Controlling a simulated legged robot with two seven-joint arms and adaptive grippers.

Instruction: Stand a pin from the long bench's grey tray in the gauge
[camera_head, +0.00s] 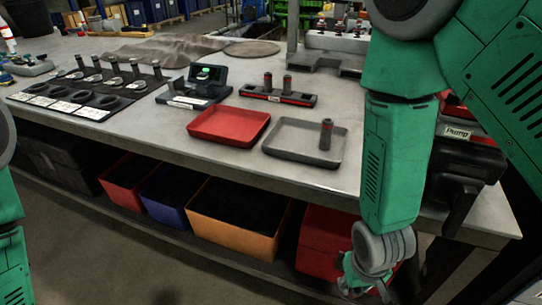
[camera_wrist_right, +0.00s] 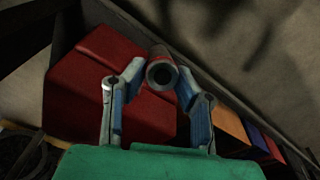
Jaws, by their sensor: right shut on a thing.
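My right gripper (camera_head: 366,288) hangs low in front of the long bench's front edge, below the bench top. In the right wrist view the gripper (camera_wrist_right: 160,78) is shut on a pin (camera_wrist_right: 161,71), whose hollow round end faces the camera. The grey tray (camera_head: 283,151) lies on the bench near the front edge, with one dark pin (camera_head: 326,134) standing in it. The gauge (camera_head: 207,82), a dark device with a lit green display, stands farther back to the left. Only part of my left arm shows at the left edge; its gripper is out of view.
An empty red tray (camera_head: 228,137) lies left of the grey tray. A rack (camera_head: 277,95) holding two pins stands behind them. A black stand (camera_head: 85,93) with several pins is at left. Bins, including an orange one (camera_head: 236,232), sit under the bench. A Pump-labelled box (camera_head: 458,132) is at right.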

